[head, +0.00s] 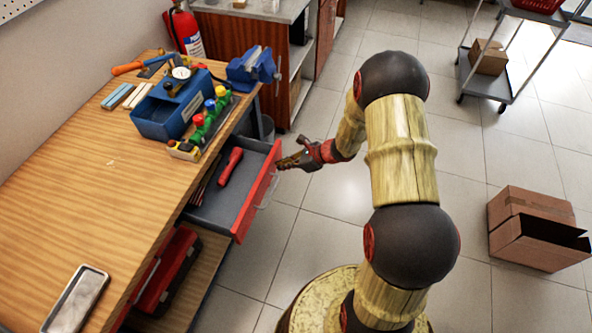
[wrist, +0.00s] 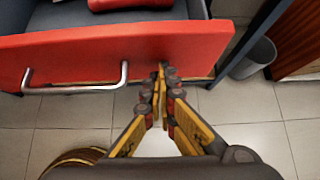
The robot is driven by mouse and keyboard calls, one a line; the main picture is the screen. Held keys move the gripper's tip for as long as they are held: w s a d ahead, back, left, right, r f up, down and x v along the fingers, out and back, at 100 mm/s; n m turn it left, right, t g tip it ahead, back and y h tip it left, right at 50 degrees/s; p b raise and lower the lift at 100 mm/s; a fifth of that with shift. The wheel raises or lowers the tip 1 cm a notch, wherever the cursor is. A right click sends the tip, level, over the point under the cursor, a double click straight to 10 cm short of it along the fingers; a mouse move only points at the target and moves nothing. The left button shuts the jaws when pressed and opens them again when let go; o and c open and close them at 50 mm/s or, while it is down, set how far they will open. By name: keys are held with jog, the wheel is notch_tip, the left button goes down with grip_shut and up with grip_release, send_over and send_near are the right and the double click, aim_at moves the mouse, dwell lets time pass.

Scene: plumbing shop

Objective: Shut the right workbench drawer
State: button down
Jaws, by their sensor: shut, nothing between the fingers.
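The workbench drawer (head: 239,188) is pulled out from under the wooden benchtop. Its red front (wrist: 130,52) with a metal bar handle (wrist: 75,87) shows large in the wrist view. A red-handled tool (head: 230,166) lies inside the drawer. My gripper (head: 282,164) is shut and empty, just outside the drawer front near its far end. In the wrist view, my gripper (wrist: 161,70) points at the red front, to the right of the handle. I cannot tell whether the fingertips touch it.
The workbench (head: 75,190) carries a blue toolbox (head: 170,105), a blue vise (head: 252,68) and a metal tray (head: 75,300). A red toolbox (head: 168,270) sits on the lower shelf. A bin (wrist: 256,57) stands beyond the drawer.

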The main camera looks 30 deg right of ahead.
jog(key=b, duration=0.1)
send_near(226, 149)
jog(key=a, duration=0.2)
jog(key=a+f, duration=0.2)
jog(key=a, duration=0.1)
jog(key=shift+w+a+f, duration=0.1)
jog(key=shift+w+a, duration=0.25)
jog(key=shift+w, duration=0.15)
jog(key=shift+a, duration=0.1)
